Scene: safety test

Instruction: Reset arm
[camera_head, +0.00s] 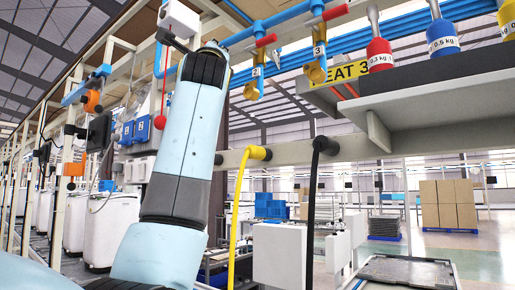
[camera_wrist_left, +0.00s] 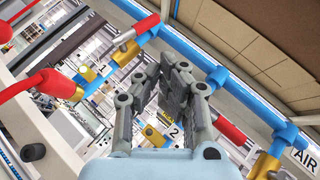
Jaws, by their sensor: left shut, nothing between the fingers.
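My left arm (camera_head: 185,170) rises from the bottom of the head view, light blue with dark grey joints. Its gripper cannot be made out clearly there. In the left wrist view my left gripper (camera_wrist_left: 172,75) has its grey fingers drawn together with nothing between them. It points toward overhead blue pipes (camera_wrist_left: 190,55), but I cannot tell the distance. My right arm and gripper are not in view.
Red-handled valves with yellow bodies (camera_head: 316,70) hang from the blue pipe near my arm. Yellow (camera_head: 238,215) and black (camera_head: 312,210) hoses hang from a beam. Cardboard boxes (camera_head: 448,205) stand far right.

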